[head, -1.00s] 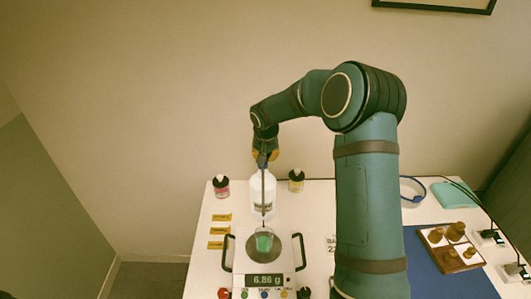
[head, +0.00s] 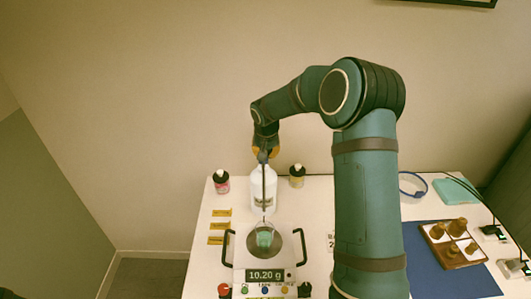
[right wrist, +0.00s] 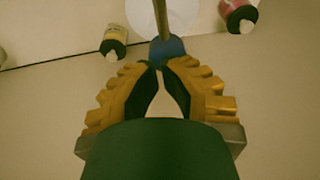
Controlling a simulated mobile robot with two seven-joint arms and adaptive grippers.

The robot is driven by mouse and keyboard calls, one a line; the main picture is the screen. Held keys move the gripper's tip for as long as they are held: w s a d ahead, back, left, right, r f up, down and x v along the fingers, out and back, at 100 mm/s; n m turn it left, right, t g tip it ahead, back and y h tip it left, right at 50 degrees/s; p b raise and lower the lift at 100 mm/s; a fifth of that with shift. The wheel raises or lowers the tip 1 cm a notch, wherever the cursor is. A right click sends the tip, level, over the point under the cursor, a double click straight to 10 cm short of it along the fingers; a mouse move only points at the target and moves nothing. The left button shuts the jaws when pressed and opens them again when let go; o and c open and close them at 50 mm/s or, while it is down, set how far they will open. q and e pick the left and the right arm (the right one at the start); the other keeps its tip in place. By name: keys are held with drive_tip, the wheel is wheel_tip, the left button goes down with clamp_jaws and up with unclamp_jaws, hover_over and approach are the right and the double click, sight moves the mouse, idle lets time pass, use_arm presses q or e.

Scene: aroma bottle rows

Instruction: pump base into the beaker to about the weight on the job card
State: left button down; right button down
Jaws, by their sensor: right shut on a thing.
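The white base bottle (head: 258,190) stands upright behind the scale (head: 285,265). My right gripper (head: 265,151) is above it, shut on the grey-blue pump head (right wrist: 167,47), which the wrist view shows at the fingertips (right wrist: 161,64). The long spout (head: 263,185) points toward the beaker (head: 264,240), which holds green liquid and stands on the round pan. The scale display (head: 265,275) reads 10.20 g. The job card (head: 331,242) is mostly hidden behind my right arm; its weight is not readable. My left gripper is out of view.
Small bottles with black caps, one pink (head: 221,182) and one yellow (head: 296,176), flank the base bottle. Several yellow labels (head: 217,226) lie at left.

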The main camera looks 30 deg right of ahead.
wheel_tip(320, 180, up, 4)
drive_tip(key=shift+f+p, duration=0.1)
drive_tip(key=shift+p, duration=0.85)
drive_tip(key=v, duration=0.9)
drive_tip(key=shift+r, duration=0.25)
drive_tip(key=shift+s+a, duration=0.1)
drive_tip(key=shift+a, duration=0.05)
